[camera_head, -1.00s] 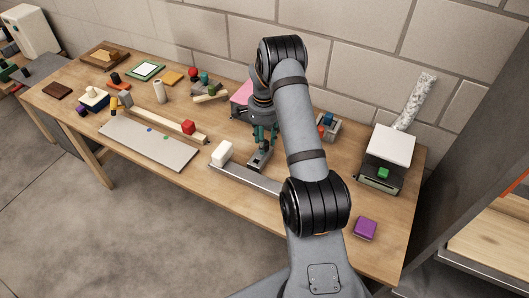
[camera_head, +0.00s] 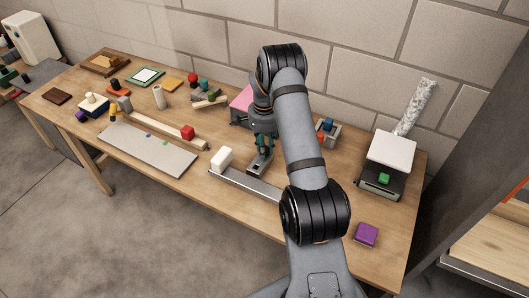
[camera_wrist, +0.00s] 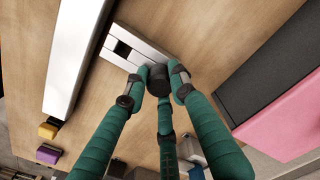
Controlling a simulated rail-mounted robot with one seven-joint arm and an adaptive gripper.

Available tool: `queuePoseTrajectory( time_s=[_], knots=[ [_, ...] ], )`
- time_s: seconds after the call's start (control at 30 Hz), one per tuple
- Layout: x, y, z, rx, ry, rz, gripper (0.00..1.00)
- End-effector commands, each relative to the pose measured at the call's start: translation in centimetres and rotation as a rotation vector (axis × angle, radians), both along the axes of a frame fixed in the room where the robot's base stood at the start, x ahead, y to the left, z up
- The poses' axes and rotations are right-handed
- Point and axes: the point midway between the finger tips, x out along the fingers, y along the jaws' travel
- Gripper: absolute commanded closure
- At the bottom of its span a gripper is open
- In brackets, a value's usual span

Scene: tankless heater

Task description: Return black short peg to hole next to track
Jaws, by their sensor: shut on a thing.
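My gripper (camera_wrist: 157,88) has green fingers shut around a short black peg (camera_wrist: 158,76). The peg is at the near right end of a light grey block (camera_wrist: 141,54) in the wrist view. I cannot tell whether the peg is in a hole or just above the block. In the head view my gripper (camera_head: 263,149) is over this block (camera_head: 255,168), beside the grey track (camera_head: 243,182). The track also shows in the wrist view (camera_wrist: 72,52). The peg is hidden in the head view.
A white block (camera_head: 222,158) sits at the track's left end. A pink-topped dark box (camera_wrist: 285,115) stands close to the right in the wrist view. A purple block (camera_head: 366,234) lies at the table's right front. A grey board (camera_head: 148,150) lies left of the track.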

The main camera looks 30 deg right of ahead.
Motion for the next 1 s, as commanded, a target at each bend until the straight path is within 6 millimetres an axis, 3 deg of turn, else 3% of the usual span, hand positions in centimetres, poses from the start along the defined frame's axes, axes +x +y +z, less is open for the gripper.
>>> queuePoseTrajectory(
  time_s=[0.43,1.0],
  knots=[
    [0.0,0.0,0.2,0.000,0.000,0.000,1.00],
    [0.0,0.0,1.9,0.000,0.001,0.000,1.00]
  ],
)
